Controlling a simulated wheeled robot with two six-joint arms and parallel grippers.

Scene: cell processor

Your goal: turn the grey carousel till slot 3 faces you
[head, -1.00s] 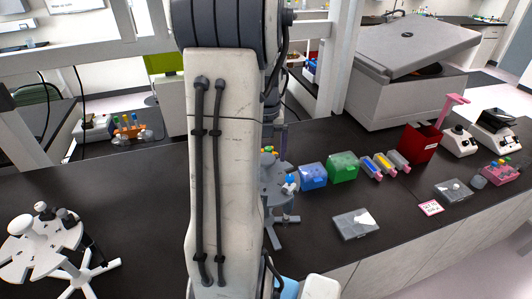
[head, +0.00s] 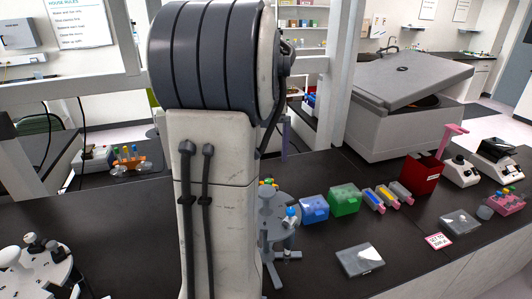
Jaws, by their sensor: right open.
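The grey carousel (head: 274,208) stands on the dark bench just right of my large white arm link, which covers its left part. Its round top, central post and splayed feet show in part. A small blue-capped vial (head: 291,214) sits at its right side, and several coloured caps (head: 268,183) show at its back. I cannot read any slot number. I make out no fingers of my right gripper; my arm link fills the middle of the view and hides what is behind it. My left gripper is not in view.
A white carousel (head: 38,276) stands at the lower left. Right of the grey one are a blue box (head: 314,209), a green box (head: 344,198), a clear-lidded case (head: 360,260) and a red bin (head: 421,175). The bench between the white carousel and my arm is mostly clear.

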